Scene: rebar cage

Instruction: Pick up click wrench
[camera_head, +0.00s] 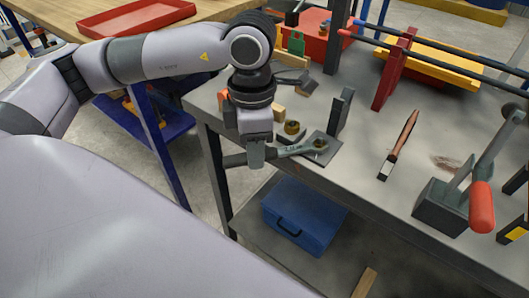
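The click wrench (294,150) is grey with a darker handle end at the left. Its head rests at or on a small dark plate (327,157) near the front edge of the workbench. The handle reaches left past the bench edge. My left gripper (257,158) points down at the handle, and its near finger covers part of it. The far finger is hidden, so I cannot tell whether the fingers are open or shut on the wrench. My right gripper is not in view.
The grey workbench (365,185) carries an upright dark bracket (341,111), a brass ring (292,127), a brown-handled tool (403,143) and a red-handled lever tool (481,205). A blue toolbox (304,215) sits on the lower shelf. A red tray (137,18) lies on a wooden table behind.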

